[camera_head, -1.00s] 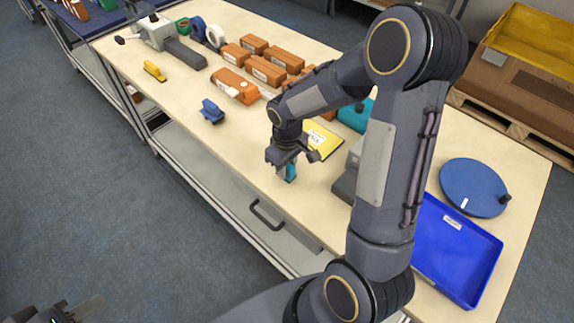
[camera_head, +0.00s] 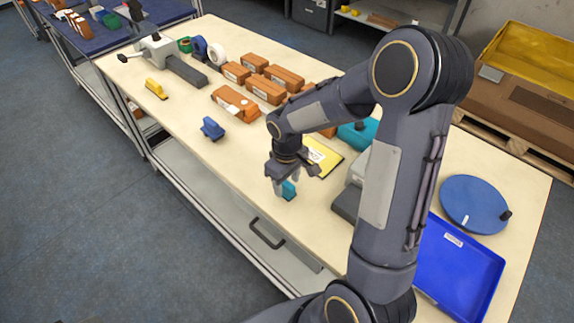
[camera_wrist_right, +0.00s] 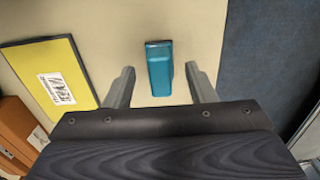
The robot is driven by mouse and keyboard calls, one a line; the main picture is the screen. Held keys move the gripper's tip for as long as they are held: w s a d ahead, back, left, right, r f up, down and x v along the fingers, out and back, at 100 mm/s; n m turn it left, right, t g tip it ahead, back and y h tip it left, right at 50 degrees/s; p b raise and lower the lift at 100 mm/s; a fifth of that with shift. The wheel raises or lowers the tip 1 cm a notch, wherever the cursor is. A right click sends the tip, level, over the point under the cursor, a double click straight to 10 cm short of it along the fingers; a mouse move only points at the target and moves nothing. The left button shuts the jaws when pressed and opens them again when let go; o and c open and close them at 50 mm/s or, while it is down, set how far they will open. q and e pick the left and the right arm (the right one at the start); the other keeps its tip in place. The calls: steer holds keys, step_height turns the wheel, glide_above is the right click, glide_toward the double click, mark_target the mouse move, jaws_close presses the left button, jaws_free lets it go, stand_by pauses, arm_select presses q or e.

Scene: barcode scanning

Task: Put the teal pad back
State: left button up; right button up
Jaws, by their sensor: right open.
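The teal pad (camera_head: 288,191) is a small teal block near the front edge of the light tabletop (camera_head: 240,170). In the right wrist view the teal pad (camera_wrist_right: 159,68) lies between and beyond my finger tips, with gaps on both sides. My right gripper (camera_head: 286,180) points down over it and is open, and its two fingers (camera_wrist_right: 160,85) show apart and empty. Part of the pad is hidden by the fingers in the head view. My left gripper is not in view.
A yellow labelled envelope or card (camera_head: 322,158) lies beside the pad. A blue pad (camera_head: 212,129) and a yellow pad (camera_head: 155,89) stand along the front edge. Several brown boxes (camera_head: 267,89) lie behind. A blue tray (camera_head: 455,265) and a round blue disc (camera_head: 474,205) are right.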

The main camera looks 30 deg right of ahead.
mark_target(287, 184)
step_height(287, 184, up, 10)
steer(key=s+a+r+m+t+y, duration=0.2)
steer(key=s+a, duration=0.1)
steer(key=s, duration=0.6)
steer(key=s+a+r+m+t+y, duration=0.1)
steer(key=s+a+r+m+t, duration=0.1)
steer(key=s, duration=0.7)
steer(key=shift+a+r+m+t+y, duration=0.2)
steer(key=shift+a+m+t+y, duration=0.3)
steer(key=shift+t, duration=0.3)
